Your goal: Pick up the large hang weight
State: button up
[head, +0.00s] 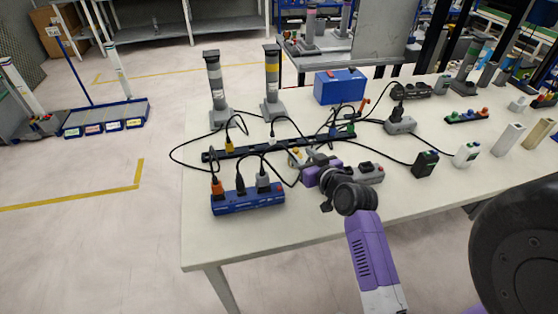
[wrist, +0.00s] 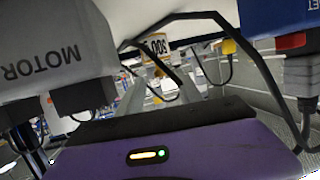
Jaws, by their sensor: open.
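A small pale and yellow object, which looks like the large hang weight (head: 296,155), stands on the white table just beyond my gripper, among black cables. In the wrist view a cream and yellow body with an upside-down number label, likely the same weight (wrist: 155,47), shows near the top middle, partly cut off and crossed by a cable. My gripper (head: 310,166) is low over the table, its purple body close to the weight. It is open, and nothing shows held in it. Its fingertips are largely hidden in the head view.
A blue power strip (head: 248,198) with plugs lies left of my gripper, and a grey strip (head: 366,173) lies right. A long black strip (head: 265,145) and loose cables run behind. Two grey posts (head: 271,85) and a blue box (head: 340,87) stand farther back.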

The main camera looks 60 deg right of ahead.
jog(key=shift+w+f, duration=0.25)
jog(key=shift+x, duration=3.6)
jog(key=shift+s+f, duration=0.1)
grip_shut()
